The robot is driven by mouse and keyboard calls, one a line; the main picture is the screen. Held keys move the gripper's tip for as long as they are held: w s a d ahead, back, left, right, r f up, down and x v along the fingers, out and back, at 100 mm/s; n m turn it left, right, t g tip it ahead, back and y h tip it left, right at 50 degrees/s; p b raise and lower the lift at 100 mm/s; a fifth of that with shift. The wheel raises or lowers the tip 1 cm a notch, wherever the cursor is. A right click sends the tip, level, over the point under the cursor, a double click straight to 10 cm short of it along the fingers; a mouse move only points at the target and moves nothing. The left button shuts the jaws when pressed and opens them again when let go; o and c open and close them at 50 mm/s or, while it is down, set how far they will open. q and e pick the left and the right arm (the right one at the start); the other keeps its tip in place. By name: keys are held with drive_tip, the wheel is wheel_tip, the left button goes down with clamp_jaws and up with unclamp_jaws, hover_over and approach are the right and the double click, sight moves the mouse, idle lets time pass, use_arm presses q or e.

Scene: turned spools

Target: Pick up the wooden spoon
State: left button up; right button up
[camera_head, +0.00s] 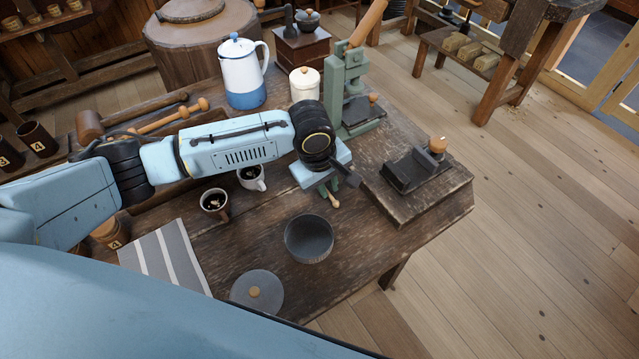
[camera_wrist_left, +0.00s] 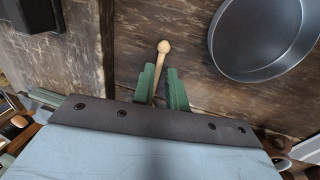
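The wooden spoon (camera_wrist_left: 163,48) lies low over the dark tabletop, its pale rounded end sticking out past my left gripper (camera_wrist_left: 161,80) in the left wrist view. The two green fingers stand on either side of its thin handle. A narrow gap seems to show between handle and right finger, so the fingers look open around it. The rest of the spoon is hidden under the gripper. In the head view, the spoon's tip (camera_head: 334,202) shows just beyond my left gripper (camera_head: 328,190). My right gripper is not in view.
A dark round bowl (camera_head: 309,239) stands close in front of the gripper. Two mugs (camera_head: 214,202) (camera_head: 259,184) stand to the left, a green press (camera_head: 350,100) behind, and a raised board (camera_head: 425,195) to the right. A striped cloth (camera_head: 165,262) and round lid (camera_head: 257,292) lie nearer.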

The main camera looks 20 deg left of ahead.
use_arm(q)
drive_tip(key=f, duration=0.2)
drive_tip(key=shift+w+d+f+b, duration=0.15)
drive_tip(key=shift+w+f+b, duration=0.1)
drive_tip(key=shift+f+b, duration=0.1)
clamp_jaws()
